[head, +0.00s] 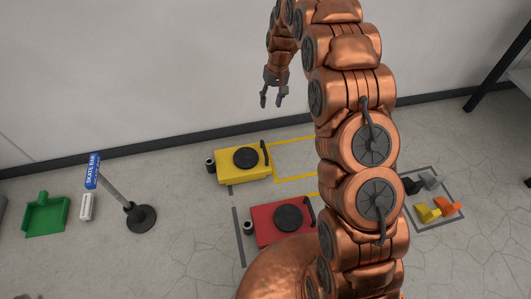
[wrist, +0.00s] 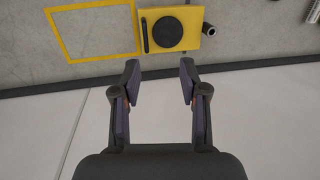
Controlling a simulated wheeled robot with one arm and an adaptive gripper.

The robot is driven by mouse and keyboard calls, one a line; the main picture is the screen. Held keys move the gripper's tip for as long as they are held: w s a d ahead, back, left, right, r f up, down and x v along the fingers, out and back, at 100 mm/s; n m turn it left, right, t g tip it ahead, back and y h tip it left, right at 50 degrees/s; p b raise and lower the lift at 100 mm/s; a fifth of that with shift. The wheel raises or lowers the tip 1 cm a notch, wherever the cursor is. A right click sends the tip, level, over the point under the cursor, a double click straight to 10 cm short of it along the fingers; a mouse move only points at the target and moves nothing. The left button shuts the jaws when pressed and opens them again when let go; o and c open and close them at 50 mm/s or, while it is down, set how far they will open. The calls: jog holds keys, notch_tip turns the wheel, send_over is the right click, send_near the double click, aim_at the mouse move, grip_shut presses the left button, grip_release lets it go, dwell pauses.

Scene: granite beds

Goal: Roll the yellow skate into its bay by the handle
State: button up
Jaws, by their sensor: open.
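The yellow skate (head: 228,170) sits on the floor near the wall, with a round black pad on top and a black bar handle (head: 265,153) along its right edge. A yellow outlined bay (head: 290,181) lies just right of it, partly hidden by my arm. In the wrist view, the yellow skate (wrist: 185,42), its handle (wrist: 145,36) and the bay outline (wrist: 78,63) show at the top. My gripper (head: 271,100) is open and empty, in the air above and apart from the skate; the open fingers also show in the wrist view (wrist: 160,82).
A red skate (head: 263,224) stands in front of the yellow one. To the left are a green dustpan (head: 46,214), a white block (head: 86,207) and a sign post (head: 141,217). Coloured wedges (head: 427,212) lie in an outlined area at right. The wall (head: 150,70) is close behind.

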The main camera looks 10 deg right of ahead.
jog(key=shift+t, duration=0.3)
jog(key=shift+w+f+b, duration=1.55)
jog(key=shift+f+b, duration=0.75)
jog(key=shift+f, duration=4.1)
jog(key=shift+w+f+b, duration=1.6)
jog(key=shift+f+b, duration=0.75)
jog(key=shift+f, duration=4)
jog(key=shift+w+f+b, duration=1.55)
jog(key=shift+f+b, duration=0.75)
jog(key=shift+f, duration=4.1)
grip_shut()
